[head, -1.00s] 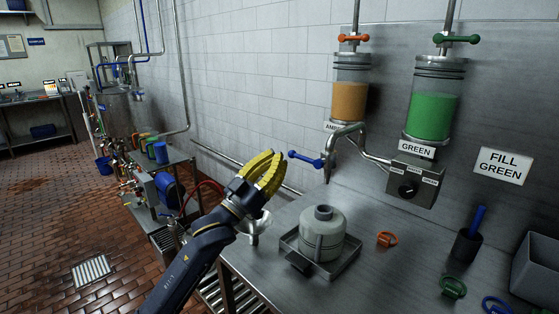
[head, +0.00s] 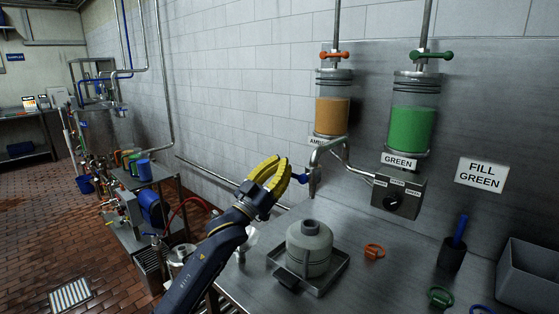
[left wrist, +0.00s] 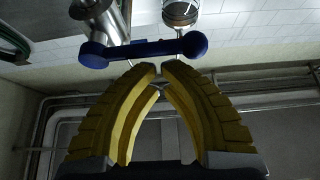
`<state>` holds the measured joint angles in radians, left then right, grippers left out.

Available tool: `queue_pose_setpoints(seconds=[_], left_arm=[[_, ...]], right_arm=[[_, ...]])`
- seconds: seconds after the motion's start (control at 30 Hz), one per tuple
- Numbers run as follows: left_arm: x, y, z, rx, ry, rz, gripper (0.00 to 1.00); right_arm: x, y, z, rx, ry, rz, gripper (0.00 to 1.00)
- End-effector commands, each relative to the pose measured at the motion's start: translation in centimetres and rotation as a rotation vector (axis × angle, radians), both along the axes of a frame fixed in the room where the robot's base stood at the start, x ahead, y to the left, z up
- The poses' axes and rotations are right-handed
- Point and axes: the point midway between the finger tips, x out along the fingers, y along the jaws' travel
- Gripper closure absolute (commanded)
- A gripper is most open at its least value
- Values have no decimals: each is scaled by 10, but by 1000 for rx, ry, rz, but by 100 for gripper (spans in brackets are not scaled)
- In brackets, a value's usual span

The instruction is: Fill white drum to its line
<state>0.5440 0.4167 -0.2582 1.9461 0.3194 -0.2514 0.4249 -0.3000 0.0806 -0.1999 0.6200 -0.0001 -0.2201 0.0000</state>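The white drum (head: 309,257), pale grey in this light, stands upright in a shallow metal tray (head: 334,281) on the bench. Its fill level cannot be seen. The spout (head: 312,182) hangs above it. A blue valve lever (head: 300,178) is at the spout, partly hidden behind my left gripper (head: 284,168). In the left wrist view the blue lever (left wrist: 150,49) lies across, just beyond the yellow fingertips (left wrist: 160,68). The fingertips are nearly together with nothing between them; contact with the lever cannot be told. My right gripper is not in view.
An amber cylinder (head: 331,116) and a green cylinder (head: 412,128) hang on the wall panel. A selector knob box (head: 398,195) and a FILL GREEN sign (head: 480,175) are right of the spout. An orange ring (head: 375,251), a dark cup (head: 451,256) and a grey bin (head: 530,280) are on the bench.

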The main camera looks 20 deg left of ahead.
Motion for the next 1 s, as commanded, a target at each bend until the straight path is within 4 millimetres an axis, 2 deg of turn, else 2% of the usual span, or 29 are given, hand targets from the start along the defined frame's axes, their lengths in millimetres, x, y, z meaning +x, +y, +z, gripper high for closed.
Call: queue_pose_setpoints(seconds=[0.5,1.0], left_arm=[[0,0,-4,-4,2,0,100],[1,2,-9,-90,40,-1,100]], right_arm=[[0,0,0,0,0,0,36],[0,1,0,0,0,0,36]])
